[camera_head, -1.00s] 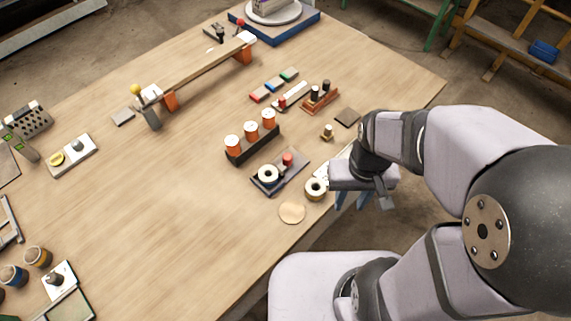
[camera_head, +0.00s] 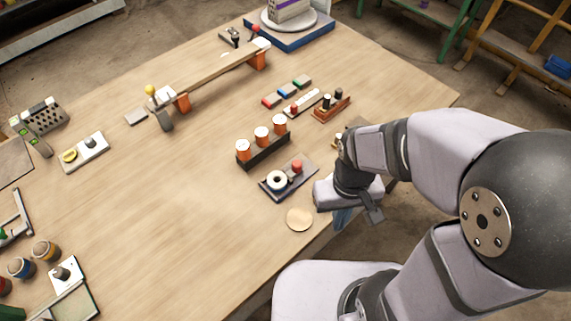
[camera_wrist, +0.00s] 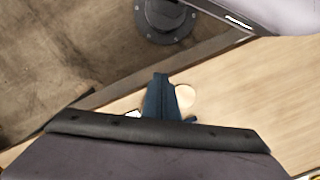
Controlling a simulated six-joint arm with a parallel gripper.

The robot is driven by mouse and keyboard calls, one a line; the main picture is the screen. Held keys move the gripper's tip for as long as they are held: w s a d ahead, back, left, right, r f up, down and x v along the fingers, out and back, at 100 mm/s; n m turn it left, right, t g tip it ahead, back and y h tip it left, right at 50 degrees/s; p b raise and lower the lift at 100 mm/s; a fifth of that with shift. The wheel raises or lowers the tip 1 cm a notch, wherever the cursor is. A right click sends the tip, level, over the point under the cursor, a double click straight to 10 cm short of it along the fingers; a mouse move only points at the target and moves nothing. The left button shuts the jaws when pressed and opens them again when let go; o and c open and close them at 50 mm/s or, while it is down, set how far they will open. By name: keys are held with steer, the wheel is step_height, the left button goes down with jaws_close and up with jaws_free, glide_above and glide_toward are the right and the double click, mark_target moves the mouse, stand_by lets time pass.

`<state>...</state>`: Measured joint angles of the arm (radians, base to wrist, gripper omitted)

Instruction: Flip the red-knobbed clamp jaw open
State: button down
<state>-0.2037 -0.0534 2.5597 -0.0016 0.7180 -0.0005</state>
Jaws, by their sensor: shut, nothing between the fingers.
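The red-knobbed clamp stands at the far end of the long wooden bar (camera_head: 215,68). Its red knob (camera_head: 255,28) sticks up by the white block there, but the jaw is too small to tell its position. A second clamp, with a yellow knob (camera_head: 151,91), is at the bar's near left end. My gripper (camera_head: 342,218) is at the table's near right edge, far from the red-knobbed clamp. Its blue fingers point down, shut and empty. They also show in the wrist view (camera_wrist: 158,98), where neither clamp shows.
A dark plate (camera_head: 270,188) with a white roll and a red-topped peg lies left of my gripper. A black rack (camera_head: 264,152) with several orange-and-white cylinders stands behind it. A round wooden disc (camera_head: 299,219) lies nearby. The table's middle left is clear.

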steer(key=w+a+f+n+h, duration=0.1)
steer(key=w+a+f+n, duration=0.2)
steer(key=a, duration=0.4)
steer(key=w+a+f+n+h, duration=0.1)
steer(key=w+a+n, duration=0.2)
steer(key=a+n, duration=0.35)
steer(key=w+a+r+n+t, duration=0.1)
steer(key=w+r+n, duration=0.2)
steer(key=w+n, duration=0.2)
steer(key=w+a+r+n+t+h, duration=0.1)
steer(key=w+r+n+t, duration=0.1)
steer(key=w+n, duration=0.3)
steer(key=shift+w+a+r+n, duration=0.35)
steer(key=shift+r+n, duration=0.4)
steer(key=shift+n, duration=0.7)
steer(key=shift+s, duration=0.1)
steer(key=shift+f, duration=0.1)
steer(key=p, duration=0.2)
glide_above(291, 172)
steer(key=s+a, duration=0.1)
steer(key=a, duration=0.1)
steer(key=shift+d+f, duration=0.1)
steer(key=shift+f, duration=4.5)
